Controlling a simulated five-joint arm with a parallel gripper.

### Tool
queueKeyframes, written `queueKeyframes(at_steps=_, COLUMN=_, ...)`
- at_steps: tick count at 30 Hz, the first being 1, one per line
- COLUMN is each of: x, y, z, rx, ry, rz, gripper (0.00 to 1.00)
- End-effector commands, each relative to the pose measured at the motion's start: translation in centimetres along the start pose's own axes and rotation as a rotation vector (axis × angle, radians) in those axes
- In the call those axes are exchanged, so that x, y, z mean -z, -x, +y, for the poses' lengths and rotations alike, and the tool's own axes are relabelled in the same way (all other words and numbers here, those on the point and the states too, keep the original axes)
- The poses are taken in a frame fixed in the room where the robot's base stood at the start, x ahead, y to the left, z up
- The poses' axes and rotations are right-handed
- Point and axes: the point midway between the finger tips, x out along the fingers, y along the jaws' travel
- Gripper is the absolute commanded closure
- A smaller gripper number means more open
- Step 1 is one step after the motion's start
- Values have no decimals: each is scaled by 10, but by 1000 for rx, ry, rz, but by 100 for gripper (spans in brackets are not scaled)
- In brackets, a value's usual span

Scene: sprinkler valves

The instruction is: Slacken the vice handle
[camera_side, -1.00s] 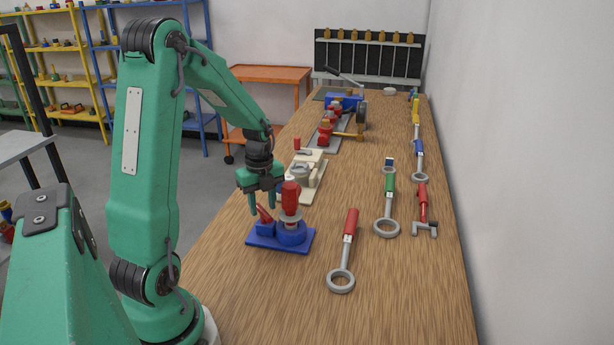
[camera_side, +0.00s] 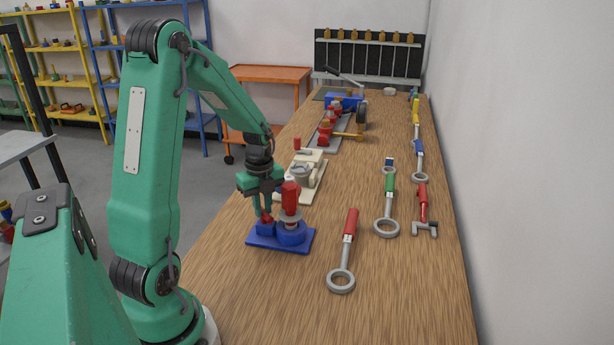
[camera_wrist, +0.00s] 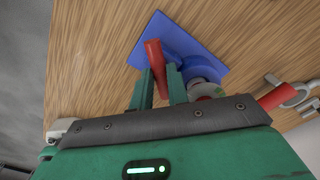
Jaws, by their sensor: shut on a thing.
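The vice is a blue block and round blue seat on a flat blue base plate (camera_side: 262,240), on the near part of the wooden bench. Its short red handle (camera_side: 266,218) sticks up at the left of the base; it also shows in the wrist view (camera_wrist: 153,53). My gripper (camera_side: 264,211) points down over the handle, with its green fingers on either side of it, shut on it. The wrist view shows the handle between the two fingers (camera_wrist: 160,76). A valve with a red cap (camera_side: 291,194) stands upright in the round seat, close beside my gripper.
A red-handled ring wrench (camera_side: 344,250) lies right of the vice. A green-handled ring wrench (camera_side: 388,205) and a red tool (camera_side: 423,205) lie further right, near the wall. A cream fixture (camera_side: 312,182) stands behind. The bench front is clear.

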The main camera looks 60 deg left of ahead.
Motion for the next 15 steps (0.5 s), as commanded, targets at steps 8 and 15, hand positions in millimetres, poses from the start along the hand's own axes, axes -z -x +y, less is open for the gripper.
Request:
queueKeyframes(at_steps=8, x=0, y=0, z=0, rx=0, ry=129, rz=0, gripper=100)
queueKeyframes(at_steps=15, x=0, y=1, z=0, rx=0, ry=309, rz=0, gripper=100)
